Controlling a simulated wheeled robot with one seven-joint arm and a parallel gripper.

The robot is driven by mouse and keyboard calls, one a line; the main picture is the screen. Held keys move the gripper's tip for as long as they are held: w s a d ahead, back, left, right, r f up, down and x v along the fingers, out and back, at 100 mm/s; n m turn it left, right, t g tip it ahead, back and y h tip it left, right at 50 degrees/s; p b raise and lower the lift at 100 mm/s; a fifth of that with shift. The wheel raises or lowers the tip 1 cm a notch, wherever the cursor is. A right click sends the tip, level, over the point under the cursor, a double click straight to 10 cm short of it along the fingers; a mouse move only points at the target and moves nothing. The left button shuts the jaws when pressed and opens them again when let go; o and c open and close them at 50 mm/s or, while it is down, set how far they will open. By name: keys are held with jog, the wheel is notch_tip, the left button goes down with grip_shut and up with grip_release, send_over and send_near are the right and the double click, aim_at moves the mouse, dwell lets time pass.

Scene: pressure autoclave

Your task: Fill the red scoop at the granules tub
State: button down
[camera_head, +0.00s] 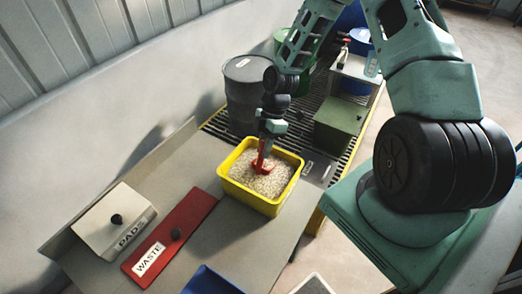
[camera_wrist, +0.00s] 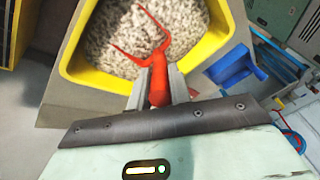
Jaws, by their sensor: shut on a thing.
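The yellow granules tub (camera_head: 250,200) stands on the grey bench and holds pale granules (camera_head: 278,181). My gripper (camera_head: 268,133) is above the tub, pointing down and shut on the handle of the red scoop (camera_head: 260,165). In the wrist view the scoop's handle (camera_wrist: 158,84) sits between my two fingers. Only a red outline of the scoop's bowl shows, with granules inside and around it. I cannot tell how deep it is sunk or how full it is. The tub's yellow rim (camera_wrist: 92,79) surrounds it in that view.
A red lid marked WASTE (camera_head: 188,217) and a pale box marked PADS (camera_head: 100,222) lie to the left. A dark drum (camera_head: 245,95) stands behind the tub on a grating, with a green box (camera_head: 340,120) to the right. A blue bin (camera_head: 208,282) is in front.

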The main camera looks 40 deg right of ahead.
jog(key=shift+w+d, duration=0.2)
jog(key=shift+d, duration=0.4)
jog(key=shift+s+a+r+t+h+b, duration=0.15)
jog(key=shift+s+a+t+h+b, duration=0.15)
jog(key=shift+a+h+b, duration=0.35)
jog(key=shift+s+a+r+t+h+b, duration=0.2)
jog(key=shift+a+t+h+b, duration=0.1)
jog(key=shift+a+h+b, duration=0.35)
jog(key=s+a+r+h+p, duration=0.1)
jog(key=a+r+p, duration=0.3)
jog(key=r, duration=0.6)
jog(key=shift+s+a+r+t+h+p, duration=0.2)
jog(key=shift+s+r+t+h+p, duration=0.1)
jog(key=shift+s, duration=0.15)
jog(key=shift+a+f, duration=0.1)
